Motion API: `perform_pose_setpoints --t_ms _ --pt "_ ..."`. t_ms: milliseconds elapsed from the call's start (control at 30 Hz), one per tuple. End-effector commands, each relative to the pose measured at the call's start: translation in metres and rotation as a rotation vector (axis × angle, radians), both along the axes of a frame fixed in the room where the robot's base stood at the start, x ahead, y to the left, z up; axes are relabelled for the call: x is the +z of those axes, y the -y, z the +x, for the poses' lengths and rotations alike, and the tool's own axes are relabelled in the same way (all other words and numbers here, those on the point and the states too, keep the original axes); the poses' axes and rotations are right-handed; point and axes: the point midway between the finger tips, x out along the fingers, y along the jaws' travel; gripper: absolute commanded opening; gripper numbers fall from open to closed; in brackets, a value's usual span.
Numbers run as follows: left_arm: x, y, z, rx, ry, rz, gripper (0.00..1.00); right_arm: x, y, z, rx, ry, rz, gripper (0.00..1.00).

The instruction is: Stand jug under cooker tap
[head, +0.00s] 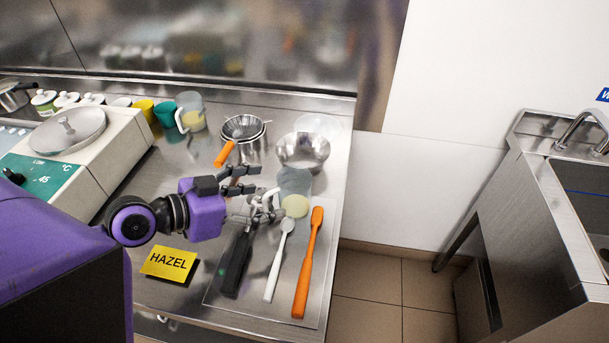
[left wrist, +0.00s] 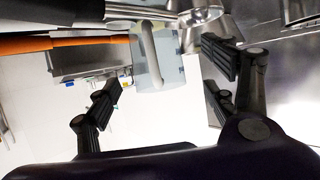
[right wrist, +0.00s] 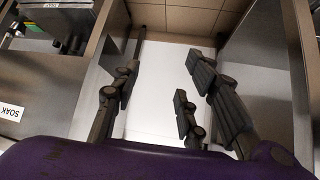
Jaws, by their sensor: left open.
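A translucent grey jug (head: 294,181) stands on the steel counter near its right edge, with its pale handle on the left side. My left gripper (head: 262,194) is open just left of the jug, with its fingers toward the handle. In the left wrist view, the jug (left wrist: 168,62) and its upright handle show between the spread fingers (left wrist: 160,78), and I see no grip on it. My right gripper (right wrist: 155,95) is open and empty, over a gap between steel units. I cannot make out a cooker tap in any view.
A black-handled tool, a white spatula (head: 278,262) and an orange spatula (head: 308,262) lie below the jug. A steel bowl (head: 303,150), strainers and another jug (head: 190,112) stand behind. A white machine (head: 80,150) is at left, a sink (head: 580,195) at right.

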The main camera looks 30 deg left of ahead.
Motion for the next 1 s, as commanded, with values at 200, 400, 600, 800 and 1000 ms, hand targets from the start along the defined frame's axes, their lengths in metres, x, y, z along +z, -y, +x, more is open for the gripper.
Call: perform_pose_setpoints --t_ms 200,400,600,800,1000 --pt "-0.006 0.011 0.018 -0.002 0.004 -0.003 0.77 -0.012 0.005 -0.03 -0.01 -0.06 -0.005 0.4" --pt "-0.016 0.023 0.039 -0.001 0.005 -0.004 0.77 -0.01 0.006 -0.032 -0.008 -0.063 -0.006 0.4" --pt "-0.027 0.034 0.059 0.0 0.001 -0.003 0.77 -0.002 0.002 -0.021 -0.003 -0.043 0.0 0.4" --pt "-0.03 0.036 0.061 -0.002 0.0 0.0 0.77 -0.002 0.0 -0.021 -0.001 -0.043 0.002 0.4" --pt "-0.03 0.036 0.061 -0.001 0.0 0.0 0.61 -0.003 0.0 -0.022 -0.002 -0.047 0.002 0.4"
